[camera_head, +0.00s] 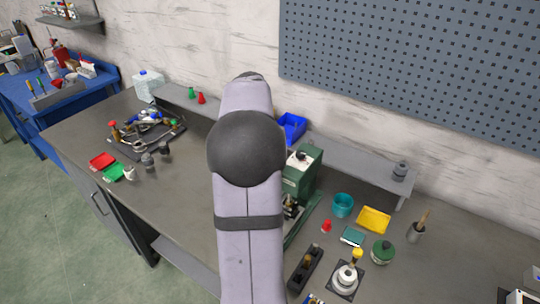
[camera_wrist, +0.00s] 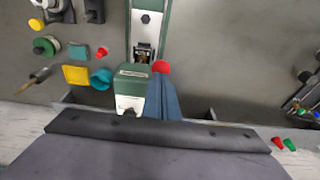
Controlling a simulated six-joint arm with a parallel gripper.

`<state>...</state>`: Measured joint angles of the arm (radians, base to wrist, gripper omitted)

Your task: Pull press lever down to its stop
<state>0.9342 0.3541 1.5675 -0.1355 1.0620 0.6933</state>
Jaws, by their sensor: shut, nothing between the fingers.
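The press (camera_head: 303,170) is a green machine with a white front, partly behind my arm in the head view. In the wrist view, its green and white head (camera_wrist: 131,92) is near the middle, with its base (camera_wrist: 148,18) above. A red round knob (camera_wrist: 161,67), apparently the press lever's end, shows beside the head; the rest of the lever is hidden. My gripper (camera_wrist: 163,78) appears as a narrow blue-grey wedge of shut, empty fingers, its tips at the knob's lower edge in the picture. I cannot tell whether they touch. In the head view my arm hides the gripper.
A teal cup (camera_head: 343,205), yellow tray (camera_head: 373,219) and red cone (camera_head: 326,226) stand right of the press. A blue bin (camera_head: 292,127) is behind it. A raised shelf (camera_head: 350,163) runs along the wall. The bench left of my arm has a clear patch.

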